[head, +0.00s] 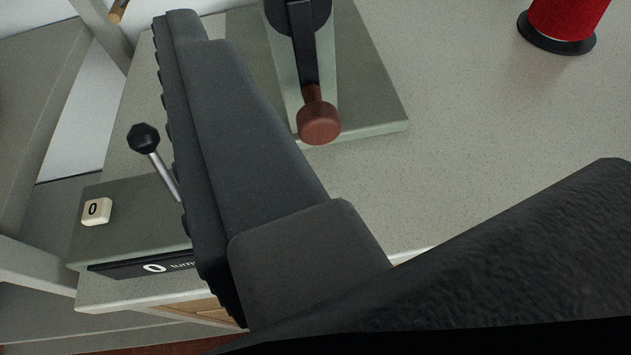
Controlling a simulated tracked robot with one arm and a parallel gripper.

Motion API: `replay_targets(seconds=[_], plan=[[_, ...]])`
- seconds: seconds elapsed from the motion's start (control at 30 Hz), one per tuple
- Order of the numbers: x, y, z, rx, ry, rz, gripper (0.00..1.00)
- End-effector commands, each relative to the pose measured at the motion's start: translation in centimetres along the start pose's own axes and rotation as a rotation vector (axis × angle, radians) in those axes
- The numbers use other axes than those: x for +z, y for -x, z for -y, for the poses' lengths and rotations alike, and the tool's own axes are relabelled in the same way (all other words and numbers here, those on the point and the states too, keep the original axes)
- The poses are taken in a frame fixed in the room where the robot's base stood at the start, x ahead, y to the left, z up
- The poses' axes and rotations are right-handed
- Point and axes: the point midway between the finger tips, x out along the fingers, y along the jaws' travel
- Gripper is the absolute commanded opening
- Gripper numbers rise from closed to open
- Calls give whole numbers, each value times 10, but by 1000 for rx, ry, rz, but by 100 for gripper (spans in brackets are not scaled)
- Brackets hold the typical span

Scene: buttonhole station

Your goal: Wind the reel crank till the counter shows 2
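The reel crank shows at top centre as a black arm (303,50) with a reddish-brown knob (318,123) at its lower end. The other finger is out of view.
A lever with a black ball (143,138) rises behind my finger at left. A cream tile marked 0 (96,211) sits on the box (130,215). A red spool (563,18) stands at top right. The pale speckled worktop (470,110) is clear between spool and crank.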

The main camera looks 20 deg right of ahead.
Motion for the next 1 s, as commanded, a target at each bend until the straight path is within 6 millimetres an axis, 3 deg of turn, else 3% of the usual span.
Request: replay_targets(seconds=[0.03, 0.1, 0.2, 0.3, 0.57, 1.0], plan=[[36, -2, -5, 46, 36, -3, 50], [69, 0, -18, 118, 83, -26, 50], [103, 8, -38, 211, 163, -65, 50], [121, 16, -52, 278, 232, -103, 50], [132, 24, -69, 343, 301, -142, 50], [122, -24, -84, 342, 296, -142, 50]])
